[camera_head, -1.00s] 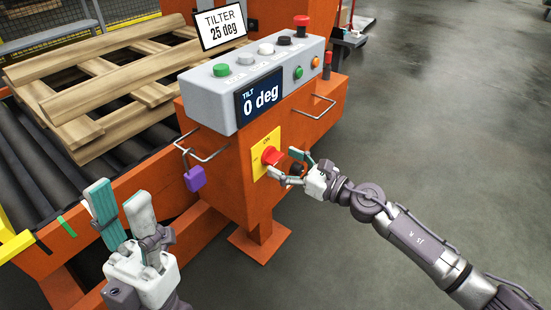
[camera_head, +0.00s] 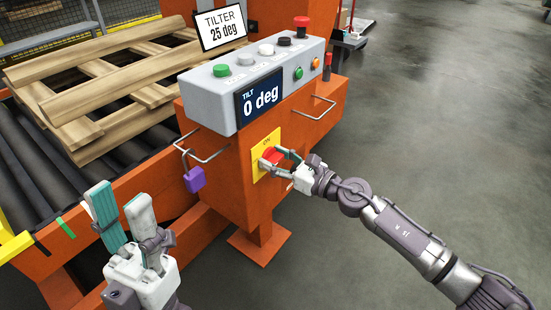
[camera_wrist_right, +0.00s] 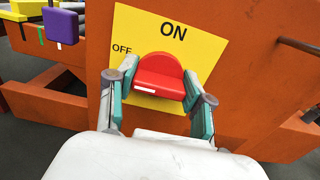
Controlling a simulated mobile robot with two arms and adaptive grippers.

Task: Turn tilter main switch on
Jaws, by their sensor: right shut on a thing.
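The main switch is a red rotary knob (camera_wrist_right: 160,75) on a yellow plate (camera_wrist_right: 205,45) marked ON at the top and OFF at the left. The plate is on the orange side of the tilter's control box, and the knob also shows partly in the head view (camera_head: 274,153). A short white mark is on the knob's lower front edge. My right gripper (camera_head: 272,157) is shut on the red knob, one finger on each side. My left gripper (camera_head: 120,212) is open and empty, in front of the orange frame.
The grey panel (camera_head: 205,100) above carries several buttons and a display (camera_head: 260,97) reading TILT 0 deg. A sign (camera_head: 221,26) reads TILTER 25 deg.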

